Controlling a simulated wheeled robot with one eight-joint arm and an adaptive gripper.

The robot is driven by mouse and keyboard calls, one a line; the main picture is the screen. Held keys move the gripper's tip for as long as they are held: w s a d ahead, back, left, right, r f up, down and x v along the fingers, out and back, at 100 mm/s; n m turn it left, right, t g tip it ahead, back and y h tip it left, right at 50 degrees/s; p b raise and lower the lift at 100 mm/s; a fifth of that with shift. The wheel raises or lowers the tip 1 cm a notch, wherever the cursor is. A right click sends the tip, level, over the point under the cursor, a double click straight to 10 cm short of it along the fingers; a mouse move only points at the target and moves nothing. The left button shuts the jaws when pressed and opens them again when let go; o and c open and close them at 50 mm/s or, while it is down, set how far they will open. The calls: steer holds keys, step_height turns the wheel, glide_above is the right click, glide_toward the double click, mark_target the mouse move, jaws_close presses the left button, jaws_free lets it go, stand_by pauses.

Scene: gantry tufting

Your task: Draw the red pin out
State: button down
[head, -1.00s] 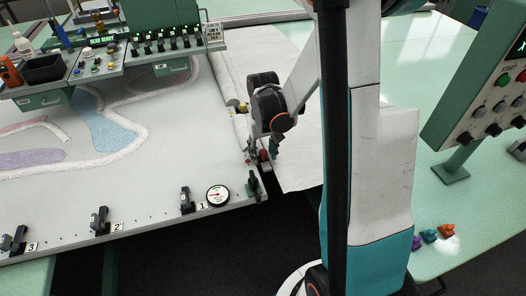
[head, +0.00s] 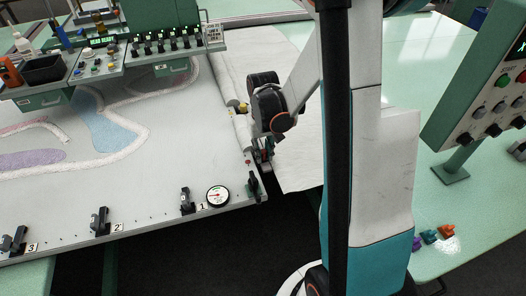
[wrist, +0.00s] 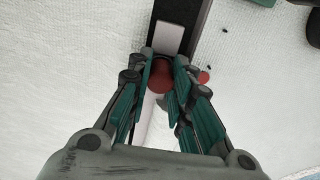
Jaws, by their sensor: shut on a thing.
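The red pin (wrist: 161,76) shows in the wrist view as a round red head between my fingers, in front of a dark block with a pale face (wrist: 169,38). My gripper (wrist: 163,80) is shut on this head, with teal finger pads on both sides. The pin's shaft is hidden, so I cannot tell how deep it sits. In the head view my gripper (head: 264,152) is at the right edge of the white tufted cloth, and the pin is mostly hidden there by the gripper and wrist.
A smaller red dot (wrist: 203,77) lies right of the fingers in the wrist view. Black clamps (head: 186,201) and a round gauge (head: 218,196) line the frame's front edge. A green control box (head: 490,95) stands at the right. Loose coloured pieces (head: 430,236) lie on the right table.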

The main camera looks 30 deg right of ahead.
steer(key=shift+r+p, duration=1.35)
steer(key=shift+r, duration=0.7)
